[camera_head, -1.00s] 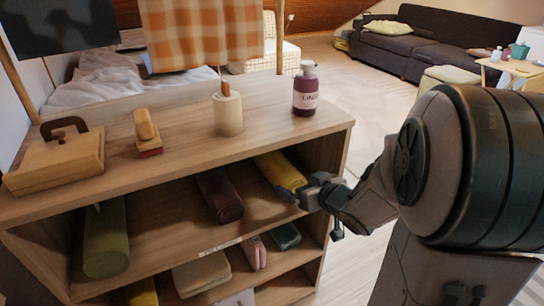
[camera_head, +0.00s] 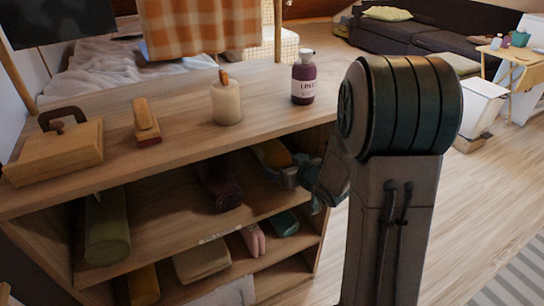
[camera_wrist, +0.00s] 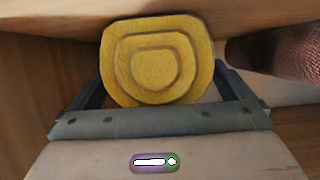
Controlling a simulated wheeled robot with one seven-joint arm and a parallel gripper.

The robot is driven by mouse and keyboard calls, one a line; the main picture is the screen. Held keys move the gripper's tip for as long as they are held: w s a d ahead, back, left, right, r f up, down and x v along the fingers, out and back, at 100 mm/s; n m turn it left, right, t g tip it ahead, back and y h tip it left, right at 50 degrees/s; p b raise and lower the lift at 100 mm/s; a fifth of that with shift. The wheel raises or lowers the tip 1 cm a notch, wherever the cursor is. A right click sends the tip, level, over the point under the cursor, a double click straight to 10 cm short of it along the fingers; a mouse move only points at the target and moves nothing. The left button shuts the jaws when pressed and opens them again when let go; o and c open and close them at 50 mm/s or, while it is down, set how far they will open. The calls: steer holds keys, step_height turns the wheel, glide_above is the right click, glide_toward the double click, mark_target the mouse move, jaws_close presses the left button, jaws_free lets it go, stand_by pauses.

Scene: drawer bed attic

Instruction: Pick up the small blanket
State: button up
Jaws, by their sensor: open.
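A yellow rolled blanket (camera_head: 274,153) lies in the upper shelf compartment, towards its right end. In the wrist view the end of the yellow roll (camera_wrist: 152,65) faces me, with a spiral of folds. My gripper (camera_head: 290,174) reaches into the compartment at the roll's near end and hides part of it. In the wrist view my gripper (camera_wrist: 160,88) is open, with one finger on each side of the roll. I cannot tell whether the fingers touch it. Other rolls share the compartment: a dark maroon one (camera_head: 220,188) and an olive green one (camera_head: 107,230).
The shelf top (camera_head: 185,150) is close above the roll and holds a wooden box (camera_head: 55,152), a stamp-like block (camera_head: 146,120), a candle (camera_head: 226,103) and a purple bottle (camera_head: 303,80). Folded cloths (camera_head: 202,259) lie on the lower shelf.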

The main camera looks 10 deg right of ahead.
steer(key=shift+w, duration=0.15)
steer(key=c, duration=1.1)
steer(key=shift+c, duration=0.2)
